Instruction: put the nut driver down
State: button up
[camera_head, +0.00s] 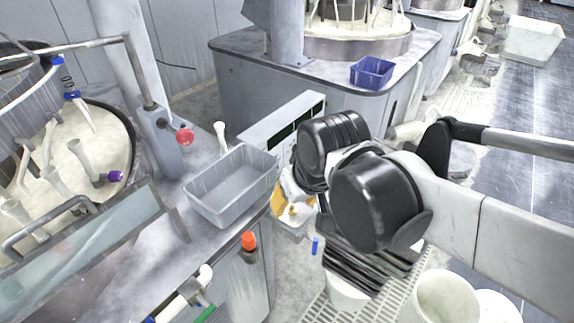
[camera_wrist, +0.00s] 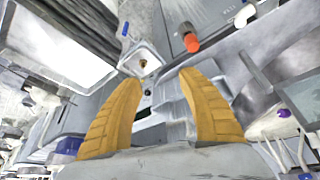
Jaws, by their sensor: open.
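My gripper (camera_head: 290,209) is open over the gap to the right of the left counter, mostly hidden behind my arm. In the wrist view its two yellow fingers (camera_wrist: 162,82) stand wide apart with nothing held between them. Beyond the fingertips is a small pale container (camera_wrist: 147,52) with a small yellowish thing in it; it also shows in the head view (camera_head: 291,231). A small blue stick-like piece (camera_head: 315,246) is just right of this container, and shows in the wrist view (camera_wrist: 126,28). I cannot tell whether either small thing is the nut driver.
An empty-looking grey tray (camera_head: 204,205) stands on the left counter's edge. An orange knob (camera_head: 249,241) sticks out from the counter's front. A polishing machine with hoses (camera_head: 75,165) is at left. A blue basket (camera_head: 371,73) stands on the back counter. White buckets (camera_head: 446,299) are at lower right.

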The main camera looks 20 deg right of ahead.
jog(key=s+d, duration=0.1)
jog(key=s+d+t, duration=0.1)
jog(key=s+d+r+m+t, duration=0.1)
jog(key=shift+s+d+h, duration=0.25)
jog(key=shift+s+h, duration=0.05)
jog(key=shift+s, duration=0.05)
jog(key=shift+a+f, duration=0.1)
dwell(1.1)
